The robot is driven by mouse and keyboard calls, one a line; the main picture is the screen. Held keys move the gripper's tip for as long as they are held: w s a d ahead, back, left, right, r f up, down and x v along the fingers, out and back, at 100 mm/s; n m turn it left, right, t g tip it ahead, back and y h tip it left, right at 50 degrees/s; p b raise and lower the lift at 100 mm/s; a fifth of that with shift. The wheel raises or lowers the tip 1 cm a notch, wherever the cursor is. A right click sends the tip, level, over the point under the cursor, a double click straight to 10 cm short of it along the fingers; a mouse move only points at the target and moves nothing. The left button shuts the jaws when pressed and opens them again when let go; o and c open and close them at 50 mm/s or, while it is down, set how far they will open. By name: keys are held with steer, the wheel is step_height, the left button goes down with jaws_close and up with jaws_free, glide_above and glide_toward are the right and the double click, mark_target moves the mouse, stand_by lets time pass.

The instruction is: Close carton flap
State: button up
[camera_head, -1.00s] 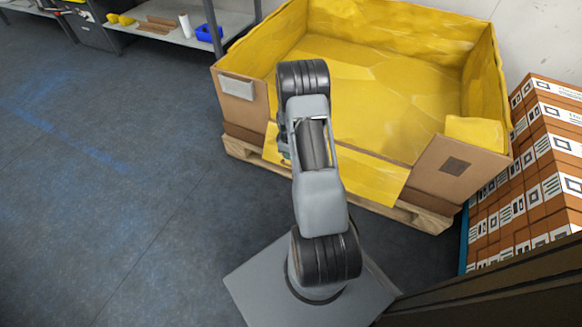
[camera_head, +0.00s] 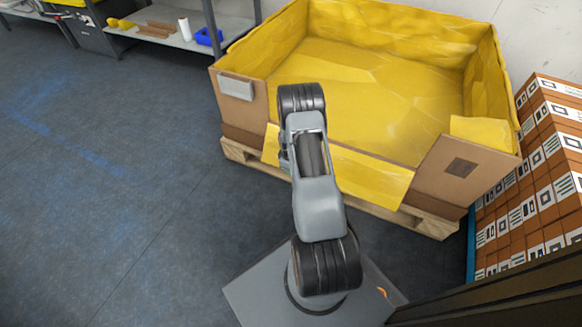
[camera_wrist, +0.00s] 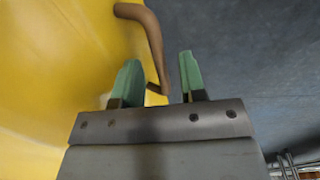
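The large carton (camera_head: 245,104) has brown outer walls and a yellow inside, and stands open on a wooden pallet. Its front flap (camera_head: 375,178) hangs folded down and outward, yellow face up, partly behind my arm. In the wrist view the yellow flap (camera_wrist: 50,70) fills the left side, with a brown curved edge (camera_wrist: 152,35) running down between my fingers. My gripper (camera_wrist: 160,80) has two green fingertips apart, on either side of that edge. I see no grip on it. In the head view my arm hides the gripper.
Stacked brown boxes with printed labels (camera_head: 545,190) stand close to the carton's right side. A shelf with a blue bin (camera_head: 209,36) is at the upper left. The pallet (camera_head: 430,222) juts out below the carton. The floor at left is clear.

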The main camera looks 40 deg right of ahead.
steer(key=shift+c, duration=0.4)
jaws_close()
steer(key=shift+a+r, duration=0.1)
